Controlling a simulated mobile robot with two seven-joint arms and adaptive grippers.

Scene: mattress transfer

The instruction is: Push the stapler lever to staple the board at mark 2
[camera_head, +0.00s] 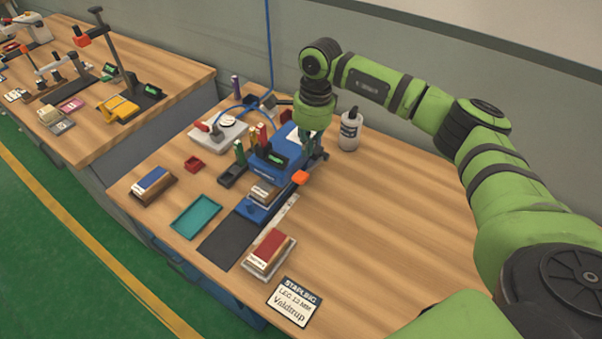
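A blue stapler (264,171) stands near the back middle of the nearer workbench. An orange part, apparently its lever (300,177), sticks out at its right side. A small board (264,192) lies at the stapler's front, above the blue base; mark 2 is too small to make out. My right gripper (313,151) points down at the stapler's right rear, just behind the orange part. Its fingers are small and partly merge with the stapler, so their opening and any contact are unclear. My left gripper is out of view.
A red-topped block stack (268,252), a teal tray (195,216), a blue-topped block (152,182) and a stapling sign (294,300) lie in front. The bench's right part is clear. Another bench (180,75) is at left.

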